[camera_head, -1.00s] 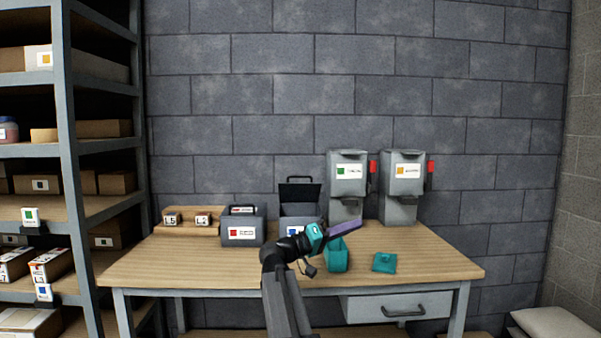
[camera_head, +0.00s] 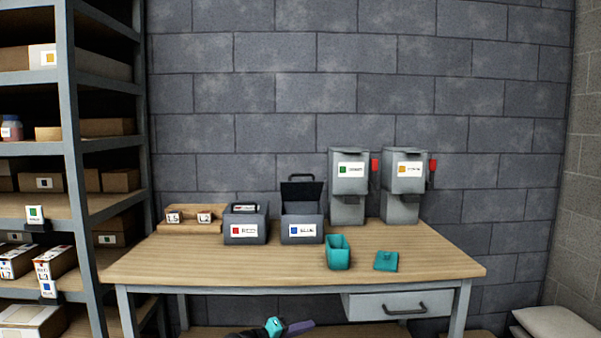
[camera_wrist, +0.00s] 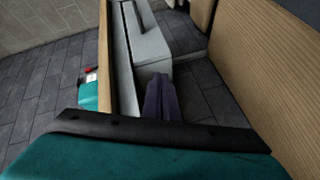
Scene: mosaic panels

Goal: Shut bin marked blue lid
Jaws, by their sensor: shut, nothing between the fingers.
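The bin marked blue (camera_head: 302,236) is a dark grey box on the table with a blue square on its white front label. Its dark lid (camera_head: 301,190) stands raised at the back, with a handle at the top, so the bin is open. My gripper (camera_head: 303,327) is low in the head view, below the table's front edge and well apart from the bin. Its purple fingers (camera_wrist: 161,98) are together and empty in the wrist view.
A red-marked bin (camera_head: 244,236) stands directly left of the blue one. A teal open container (camera_head: 338,256) and a teal lid-like piece (camera_head: 386,261) lie to the right. Two grey dispensers (camera_head: 348,180) (camera_head: 404,178) stand behind. The table front (camera_head: 220,268) is clear.

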